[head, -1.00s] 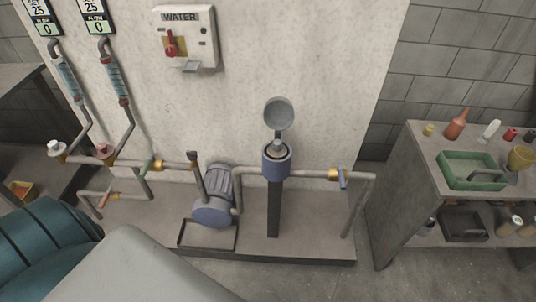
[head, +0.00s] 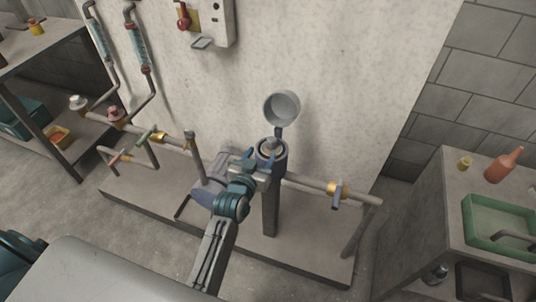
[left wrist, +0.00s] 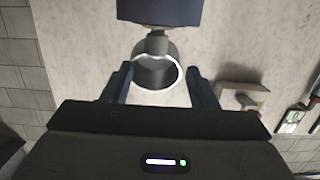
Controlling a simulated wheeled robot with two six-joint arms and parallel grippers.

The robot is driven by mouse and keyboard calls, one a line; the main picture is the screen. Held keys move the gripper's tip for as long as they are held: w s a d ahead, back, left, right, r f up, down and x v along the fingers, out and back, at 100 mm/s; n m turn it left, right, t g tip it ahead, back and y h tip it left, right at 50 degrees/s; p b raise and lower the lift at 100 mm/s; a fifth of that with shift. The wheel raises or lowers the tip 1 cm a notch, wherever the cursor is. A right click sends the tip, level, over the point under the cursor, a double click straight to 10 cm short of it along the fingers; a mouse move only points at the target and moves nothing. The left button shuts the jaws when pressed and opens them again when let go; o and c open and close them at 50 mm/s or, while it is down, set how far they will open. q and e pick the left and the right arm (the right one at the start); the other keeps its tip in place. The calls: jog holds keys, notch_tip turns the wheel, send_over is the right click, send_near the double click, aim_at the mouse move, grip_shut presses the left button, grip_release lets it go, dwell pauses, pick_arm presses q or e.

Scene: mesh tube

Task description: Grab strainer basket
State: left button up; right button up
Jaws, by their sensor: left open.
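The strainer housing (head: 276,174) is a blue cylinder on a dark post, with its round grey lid (head: 283,107) swung up and open. Inside the housing's mouth the top of the strainer basket (head: 271,147) shows as a light piece within the dark rim. My left gripper (head: 254,167) is open at the near left side of the housing; contact cannot be told. In the left wrist view the lid (left wrist: 157,72) shows between the two open fingers, and the blue housing (left wrist: 160,10) is at the top edge. The basket is not seen there. My right gripper is not in view.
A pipe with a brass fitting (head: 333,187) runs right from the housing. A pump (head: 211,190) stands left of it, partly hidden by my left arm. A light wall panel (head: 340,80) rises behind. A side table (head: 430,190) with a green tray (head: 500,225) stands at right.

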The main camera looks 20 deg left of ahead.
aim_at(270, 145)
pick_arm(q)
jog(key=w, duration=0.3)
jog(key=shift+w+d+f, duration=0.1)
jog(key=shift+w+f, duration=0.2)
jog(key=shift+f, duration=0.05)
jog(key=shift+w+d+f+p, duration=0.15)
jog(key=shift+w+p, duration=0.15)
jog(key=shift+w, duration=0.3)
jog(key=w, duration=0.2)
jog(key=w+f, duration=0.1)
jog(key=w, duration=0.1)
jog(key=shift+d+p, duration=0.15)
jog(key=shift+p, duration=0.15)
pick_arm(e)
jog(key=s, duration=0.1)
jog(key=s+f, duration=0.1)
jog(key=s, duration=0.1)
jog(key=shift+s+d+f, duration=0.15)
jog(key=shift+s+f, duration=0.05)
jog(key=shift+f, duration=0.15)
pick_arm(q)
jog(key=shift+s, duration=0.1)
jog(key=shift+c, duration=0.4)
grip_shut()
